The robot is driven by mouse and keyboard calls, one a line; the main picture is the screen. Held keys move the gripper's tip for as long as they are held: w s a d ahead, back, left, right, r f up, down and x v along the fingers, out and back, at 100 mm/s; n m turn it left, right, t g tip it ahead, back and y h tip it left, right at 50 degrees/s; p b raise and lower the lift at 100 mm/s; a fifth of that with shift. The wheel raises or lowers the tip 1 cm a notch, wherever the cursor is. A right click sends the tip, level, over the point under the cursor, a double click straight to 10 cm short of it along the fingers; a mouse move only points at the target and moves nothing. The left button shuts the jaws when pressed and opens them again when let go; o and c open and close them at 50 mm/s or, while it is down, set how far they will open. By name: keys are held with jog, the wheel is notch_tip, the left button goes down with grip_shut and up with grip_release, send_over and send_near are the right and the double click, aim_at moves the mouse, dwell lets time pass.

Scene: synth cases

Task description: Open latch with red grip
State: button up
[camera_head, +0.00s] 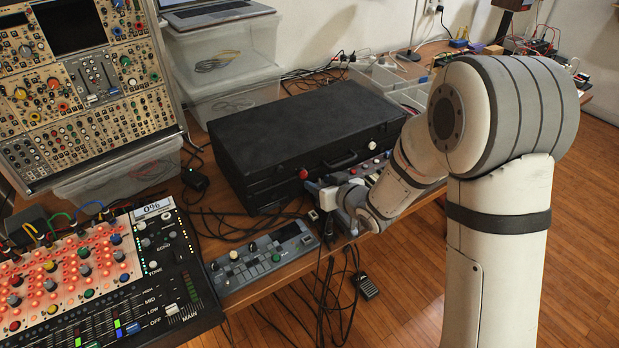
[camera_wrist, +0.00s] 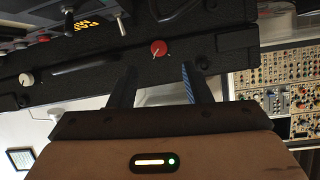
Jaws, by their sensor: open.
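The latch with the red grip (camera_head: 303,174) is on the front of the black case (camera_head: 300,128), near its left end. In the wrist view the red grip (camera_wrist: 158,48) shows as a round knob on the black case front, with a small metal piece beside it. My gripper (camera_wrist: 159,68) is open and empty. Its two dark fingers point at the case, and the red grip appears between and just beyond their tips. I cannot tell the exact gap. In the head view my gripper (camera_head: 322,188) is in front of the case's left end, partly hidden by my wrist.
A second latch with a white grip (camera_head: 399,117) and a black carry handle (camera_head: 343,160) are on the case front. A grey-blue control box (camera_head: 262,258) and loose cables lie on the table at left. Synth panels (camera_head: 85,90) stand further left. A keyboard device is partly behind my arm.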

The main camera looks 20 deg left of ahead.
aim_at(305, 176)
jog(key=x, duration=0.7)
jog(key=shift+c, duration=0.2)
jog(key=c, duration=0.9)
jog(key=shift+d+f, duration=0.1)
jog(key=shift+d, duration=0.1)
grip_shut()
jog(key=shift+a, duration=0.1)
